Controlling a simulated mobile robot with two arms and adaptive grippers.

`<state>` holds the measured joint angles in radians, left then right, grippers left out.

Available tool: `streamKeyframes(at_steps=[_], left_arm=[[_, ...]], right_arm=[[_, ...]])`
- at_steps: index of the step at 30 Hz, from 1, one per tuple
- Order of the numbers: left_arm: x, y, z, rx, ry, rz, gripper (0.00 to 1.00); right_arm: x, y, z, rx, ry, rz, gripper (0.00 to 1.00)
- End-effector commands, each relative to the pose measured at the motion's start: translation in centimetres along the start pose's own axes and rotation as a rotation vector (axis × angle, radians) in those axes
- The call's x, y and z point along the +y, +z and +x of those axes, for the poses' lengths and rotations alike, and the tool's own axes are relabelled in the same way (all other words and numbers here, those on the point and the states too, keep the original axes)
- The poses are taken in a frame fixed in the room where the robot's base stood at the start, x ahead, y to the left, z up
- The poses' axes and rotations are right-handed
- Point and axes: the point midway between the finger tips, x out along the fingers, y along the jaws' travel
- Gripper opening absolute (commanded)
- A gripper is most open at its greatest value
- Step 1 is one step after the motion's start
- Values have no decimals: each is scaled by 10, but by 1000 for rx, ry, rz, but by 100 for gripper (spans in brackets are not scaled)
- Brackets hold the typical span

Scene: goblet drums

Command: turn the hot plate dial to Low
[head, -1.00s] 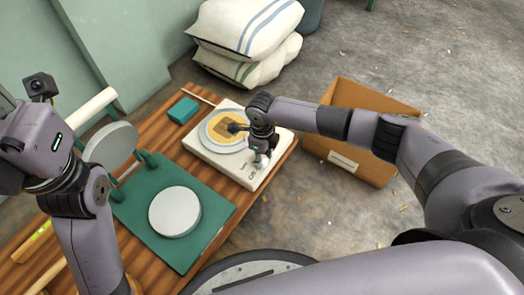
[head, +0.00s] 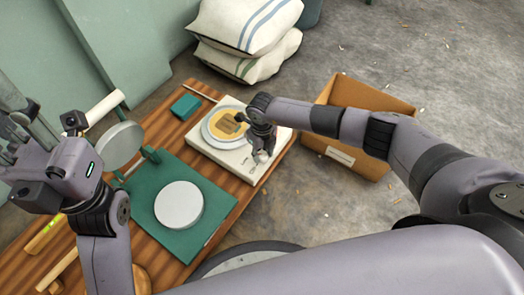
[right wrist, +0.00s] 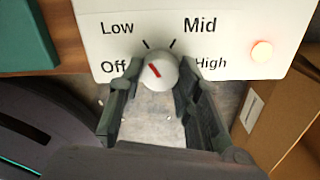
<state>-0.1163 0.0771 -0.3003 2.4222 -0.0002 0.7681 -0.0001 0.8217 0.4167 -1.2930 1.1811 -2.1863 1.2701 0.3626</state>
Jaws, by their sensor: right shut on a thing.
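The cream hot plate (head: 232,165) stands at the right end of the wooden bench, with a round pan or plate of yellow stuff (head: 223,125) on it. Its white dial (right wrist: 158,70) shows in the right wrist view; the dial's red mark slants to the upper left, toward the Low side. The labels Off, Low, Mid and High surround it. My right gripper (right wrist: 150,92) is shut on the dial, one finger on each side; in the head view the gripper (head: 262,154) covers most of it. My left gripper (head: 18,140) is raised at the far left, its fingertips unclear.
An orange lamp (right wrist: 262,51) glows on the panel. A cardboard box (head: 340,165) stands on the floor right of the bench; sacks (head: 245,40) are behind.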

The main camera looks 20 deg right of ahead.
Motion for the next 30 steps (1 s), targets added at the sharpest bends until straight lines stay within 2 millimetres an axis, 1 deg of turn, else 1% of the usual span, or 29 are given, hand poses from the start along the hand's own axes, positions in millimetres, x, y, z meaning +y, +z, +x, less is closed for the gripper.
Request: streamKeyframes(at_steps=[7,8,16,17,26,29,30], left_arm=[[0,0,0,0,0,0,29],[0,0,0,0,0,0,29],[0,0,0,-1,0,-1,29],[0,0,0,-1,0,-1,29],[0,1,-1,-6,1,1,29],[0,1,0,-5,1,1,29],[0,1,0,-4,1,1,29]], right_arm=[[-1,0,0,0,-2,0,3],[-1,0,0,0,-2,0,33],[-1,0,0,0,-1,0,51],[-1,0,0,0,-1,0,52],[0,0,-2,-1,0,-1,52],[-1,1,-9,-2,0,-1,52],[-1,1,-15,-2,0,-1,52]])
